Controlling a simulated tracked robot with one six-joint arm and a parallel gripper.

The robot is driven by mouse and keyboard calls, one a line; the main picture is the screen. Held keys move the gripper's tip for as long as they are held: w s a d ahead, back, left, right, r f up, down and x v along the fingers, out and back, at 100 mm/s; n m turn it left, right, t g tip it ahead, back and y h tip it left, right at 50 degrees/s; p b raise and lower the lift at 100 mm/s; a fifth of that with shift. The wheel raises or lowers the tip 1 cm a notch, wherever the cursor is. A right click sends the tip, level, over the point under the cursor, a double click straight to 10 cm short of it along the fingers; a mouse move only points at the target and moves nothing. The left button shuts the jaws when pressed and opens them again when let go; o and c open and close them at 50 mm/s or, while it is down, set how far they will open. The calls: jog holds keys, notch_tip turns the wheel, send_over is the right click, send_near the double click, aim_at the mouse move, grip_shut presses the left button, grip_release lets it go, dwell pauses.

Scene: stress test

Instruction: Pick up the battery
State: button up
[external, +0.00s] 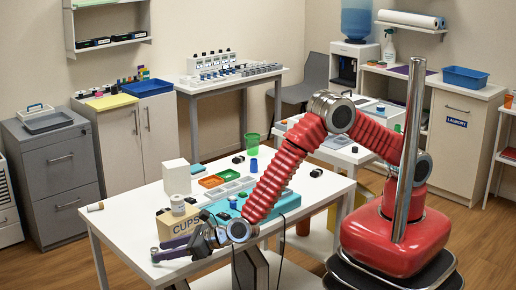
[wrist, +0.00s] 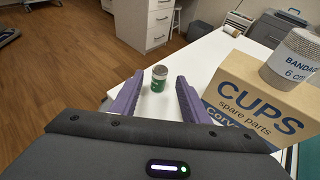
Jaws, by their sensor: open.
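A small green cylinder (wrist: 159,81) with a white band and a greyish top appears on the white table in the wrist view. It may be the battery, but its kind is not clear. My gripper (wrist: 160,75) is open, with one purple finger on each side of the cylinder in the picture and nothing held. I cannot tell how far beyond the fingertips it stands. In the external view my gripper (external: 160,249) is low over the table's front left part. A small pale cylinder with a brown end (external: 95,206) lies near the left corner; I cannot tell whether it is the same object.
A cardboard CUPS box (wrist: 252,100) stands close right of my gripper, with a bandage roll (wrist: 294,56) on top. A white box (external: 176,174) and coloured trays (external: 212,181) stand further back. The table's left edge is near the cylinder in the wrist view.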

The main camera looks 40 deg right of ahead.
jog(key=shift+x, duration=2)
grip_shut()
